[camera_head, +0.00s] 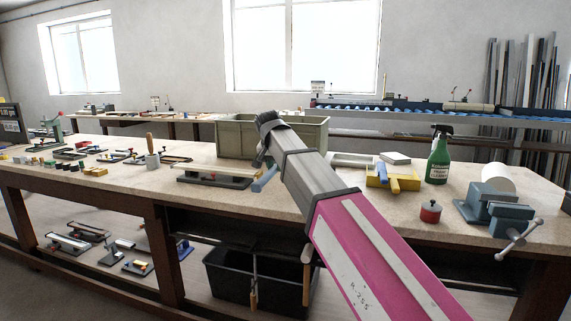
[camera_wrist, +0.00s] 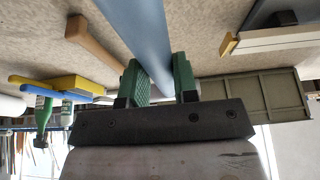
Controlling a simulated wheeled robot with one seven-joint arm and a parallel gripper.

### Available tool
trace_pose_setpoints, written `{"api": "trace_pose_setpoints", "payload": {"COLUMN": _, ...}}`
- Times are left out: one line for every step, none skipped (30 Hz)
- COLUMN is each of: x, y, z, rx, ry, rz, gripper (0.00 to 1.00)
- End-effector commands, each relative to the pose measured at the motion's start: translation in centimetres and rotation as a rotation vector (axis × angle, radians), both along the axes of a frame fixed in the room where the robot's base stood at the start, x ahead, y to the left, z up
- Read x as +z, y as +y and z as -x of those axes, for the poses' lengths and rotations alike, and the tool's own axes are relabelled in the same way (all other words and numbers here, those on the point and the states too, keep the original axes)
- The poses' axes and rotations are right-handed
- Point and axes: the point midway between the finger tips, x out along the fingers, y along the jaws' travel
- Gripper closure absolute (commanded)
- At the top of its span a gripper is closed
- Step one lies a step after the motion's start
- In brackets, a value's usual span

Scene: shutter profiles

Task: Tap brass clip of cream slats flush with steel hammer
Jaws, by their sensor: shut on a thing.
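My gripper (camera_wrist: 160,82) has green fingers shut on a blue-grey bar (camera_wrist: 137,25), which runs up out of the wrist view. The bar's end shows beside my arm in the head view (camera_head: 265,179). I cannot tell whether it is part of the hammer; no steel hammer head shows. Cream slats (camera_wrist: 270,39) with a small brass-coloured piece (camera_wrist: 229,44) at the near end lie right of the bar in the wrist view, apart from the fingers. They appear to be on the dark fixture (camera_head: 213,179) left of my gripper in the head view.
A grey-green bin (camera_head: 236,135) stands behind my gripper. A wooden bar or handle (camera_wrist: 94,44) lies on the bench. A yellow holder (camera_head: 377,181), red tin (camera_head: 430,212), green spray bottle (camera_head: 438,160) and blue-grey vise (camera_head: 490,207) stand to the right.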

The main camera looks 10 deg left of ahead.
Motion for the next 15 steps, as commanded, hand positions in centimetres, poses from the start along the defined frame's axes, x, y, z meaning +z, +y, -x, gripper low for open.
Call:
{"api": "trace_pose_setpoints", "payload": {"x": 0.0, "y": 0.1, "z": 0.2, "rx": -0.001, "ry": -0.002, "rz": 0.0, "gripper": 1.0}}
{"api": "trace_pose_setpoints", "payload": {"x": -0.1, "y": 0.2, "z": 0.2, "rx": -0.001, "ry": -0.001, "rz": 0.0, "gripper": 1.0}}
{"api": "trace_pose_setpoints", "payload": {"x": -0.1, "y": 0.2, "z": 0.3, "rx": -0.002, "ry": -0.001, "rz": 0.0, "gripper": 1.0}}
{"api": "trace_pose_setpoints", "payload": {"x": -0.2, "y": 0.3, "z": 0.3, "rx": -0.002, "ry": -0.001, "rz": 0.0, "gripper": 1.0}}
{"api": "trace_pose_setpoints", "payload": {"x": -0.4, "y": 0.3, "z": 0.3, "rx": -0.002, "ry": -0.001, "rz": 0.0, "gripper": 1.0}}
{"api": "trace_pose_setpoints", "payload": {"x": -0.5, "y": 0.3, "z": 0.2, "rx": -0.001, "ry": -0.001, "rz": 0.001, "gripper": 1.0}}
{"api": "trace_pose_setpoints", "payload": {"x": -0.7, "y": 0.4, "z": 0.2, "rx": -0.001, "ry": -0.001, "rz": 0.001, "gripper": 1.0}}
{"api": "trace_pose_setpoints", "payload": {"x": -0.9, "y": 0.4, "z": 0.2, "rx": -0.001, "ry": -0.001, "rz": 0.001, "gripper": 1.0}}
{"api": "trace_pose_setpoints", "payload": {"x": -1.2, "y": 0.5, "z": 0.2, "rx": -0.001, "ry": 0.0, "rz": 0.001, "gripper": 1.0}}
{"api": "trace_pose_setpoints", "payload": {"x": -1.5, "y": 0.6, "z": 0.2, "rx": 0.0, "ry": 0.0, "rz": 0.001, "gripper": 1.0}}
{"api": "trace_pose_setpoints", "payload": {"x": -1.8, "y": 0.7, "z": 0.2, "rx": 0.0, "ry": 0.0, "rz": 0.001, "gripper": 1.0}}
{"api": "trace_pose_setpoints", "payload": {"x": -2.2, "y": 0.8, "z": 0.2, "rx": 0.0, "ry": 0.0, "rz": 0.001, "gripper": 1.0}}
{"api": "trace_pose_setpoints", "payload": {"x": -2.5, "y": 0.9, "z": 0.2, "rx": 0.001, "ry": 0.0, "rz": 0.0, "gripper": 1.0}}
{"api": "trace_pose_setpoints", "payload": {"x": -2.8, "y": 1.0, "z": 0.2, "rx": 0.001, "ry": 0.0, "rz": 0.0, "gripper": 1.0}}
{"api": "trace_pose_setpoints", "payload": {"x": -3.3, "y": 1.1, "z": 0.2, "rx": 0.001, "ry": 0.0, "rz": 0.0, "gripper": 1.0}}
